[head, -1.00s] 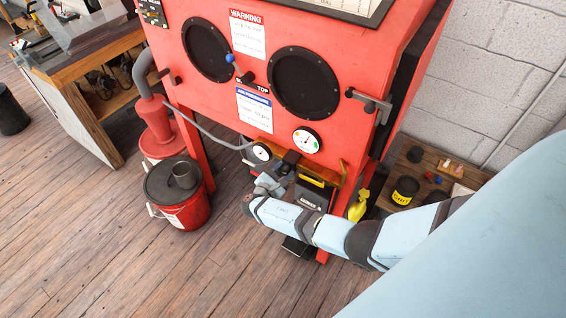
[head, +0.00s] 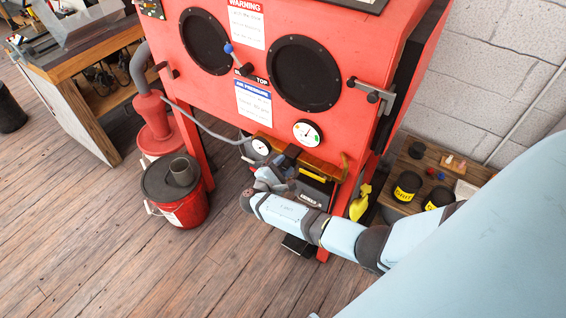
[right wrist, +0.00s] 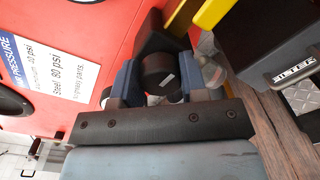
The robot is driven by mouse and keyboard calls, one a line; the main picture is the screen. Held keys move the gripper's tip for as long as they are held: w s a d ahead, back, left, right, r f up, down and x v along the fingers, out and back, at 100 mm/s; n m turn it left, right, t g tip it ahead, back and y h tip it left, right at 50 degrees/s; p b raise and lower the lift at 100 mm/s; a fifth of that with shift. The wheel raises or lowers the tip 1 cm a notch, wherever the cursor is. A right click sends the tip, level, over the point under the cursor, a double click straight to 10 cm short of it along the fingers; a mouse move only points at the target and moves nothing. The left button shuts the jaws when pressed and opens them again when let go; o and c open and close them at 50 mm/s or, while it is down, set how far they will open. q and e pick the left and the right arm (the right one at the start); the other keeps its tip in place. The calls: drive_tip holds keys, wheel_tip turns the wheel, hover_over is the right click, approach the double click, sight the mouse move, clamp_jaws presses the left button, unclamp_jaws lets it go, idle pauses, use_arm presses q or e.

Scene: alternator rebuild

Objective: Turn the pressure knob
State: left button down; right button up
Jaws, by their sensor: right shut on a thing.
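The pressure knob (right wrist: 158,72) is a black round knob with a small pale mark, seen in the right wrist view. My right gripper (right wrist: 158,82) is shut on it, with one blue-grey finger on each side. In the head view my right gripper (head: 285,160) is at the lower front of the red blast cabinet (head: 230,100), beside a white-faced gauge (head: 261,146); the knob is mostly hidden there by the gripper. My left gripper does not show.
The blue-bordered air pressure label (head: 253,103) and a second gauge (head: 307,132) are on the cabinet front above. A yellow-handled dark box (right wrist: 285,60) is close beside the gripper. A red bucket (head: 185,212) stands on the wooden floor at left.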

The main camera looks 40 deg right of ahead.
drive_tip(key=o, duration=0.9)
drive_tip(key=shift+a, duration=0.1)
drive_tip(key=b+v, duration=0.1)
drive_tip(key=v, duration=1.2)
drive_tip(key=shift+s+a+b, duration=0.2)
drive_tip(key=shift+a+b, duration=0.1)
drive_tip(key=shift+b, duration=0.05)
